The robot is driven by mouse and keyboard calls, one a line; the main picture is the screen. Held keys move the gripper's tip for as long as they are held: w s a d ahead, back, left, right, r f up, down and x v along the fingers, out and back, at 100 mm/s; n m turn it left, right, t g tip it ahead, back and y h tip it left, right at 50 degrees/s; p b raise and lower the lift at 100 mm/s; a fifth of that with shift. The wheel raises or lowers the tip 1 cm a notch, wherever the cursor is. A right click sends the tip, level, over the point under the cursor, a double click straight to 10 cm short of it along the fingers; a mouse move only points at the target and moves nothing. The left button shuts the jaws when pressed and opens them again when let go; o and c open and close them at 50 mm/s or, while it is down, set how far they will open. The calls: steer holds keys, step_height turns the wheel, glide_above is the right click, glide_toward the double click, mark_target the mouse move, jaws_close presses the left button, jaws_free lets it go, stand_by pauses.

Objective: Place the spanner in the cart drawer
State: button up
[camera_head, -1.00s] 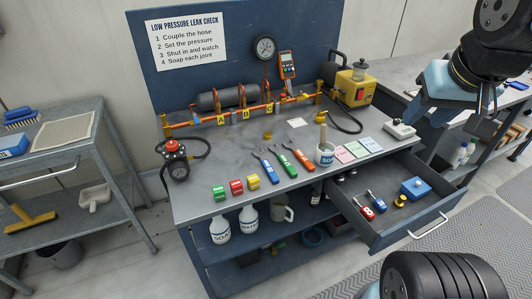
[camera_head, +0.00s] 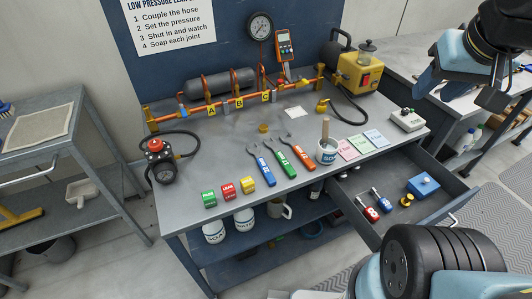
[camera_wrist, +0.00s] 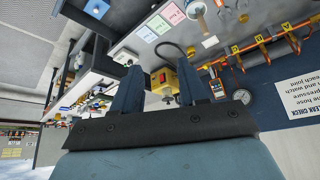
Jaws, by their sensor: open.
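Three spanners lie side by side on the blue-grey bench top: one with a blue handle (camera_head: 264,170), one with a green handle (camera_head: 288,158) and one with an orange handle (camera_head: 304,154). The open drawer (camera_head: 436,207) sticks out below the bench's right part. It holds a red-handled tool, a blue-handled tool, a blue box and a small yellow-and-black item. My gripper (camera_head: 455,92) is open and raised at upper right, well above and away from the spanners. Its two fingers also show in the wrist view (camera_wrist: 160,75), with nothing between them.
A white pot with a brush (camera_head: 326,152) stands right of the spanners, beside coloured cards (camera_head: 361,143). Coloured blocks (camera_head: 228,191) sit at the front edge. A copper pipe rig (camera_head: 240,100) and yellow pump (camera_head: 359,75) stand behind. A grey trolley (camera_head: 75,145) is at left.

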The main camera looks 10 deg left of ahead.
steer(key=shift+o, duration=1.2)
steer(key=shift+w+a, duration=0.1)
steer(key=n+g, duration=0.6)
glide_above(263, 164)
step_height(263, 164, down, 21)
steer(key=f, duration=0.7)
steer(key=shift+s, duration=0.35)
steer(key=shift+w+f, duration=0.2)
steer(key=shift+f, duration=1.4)
steer(key=shift+w+f, duration=0.15)
steer(key=shift+f, duration=1.4)
steer(key=shift+c, duration=0.4)
jaws_close()
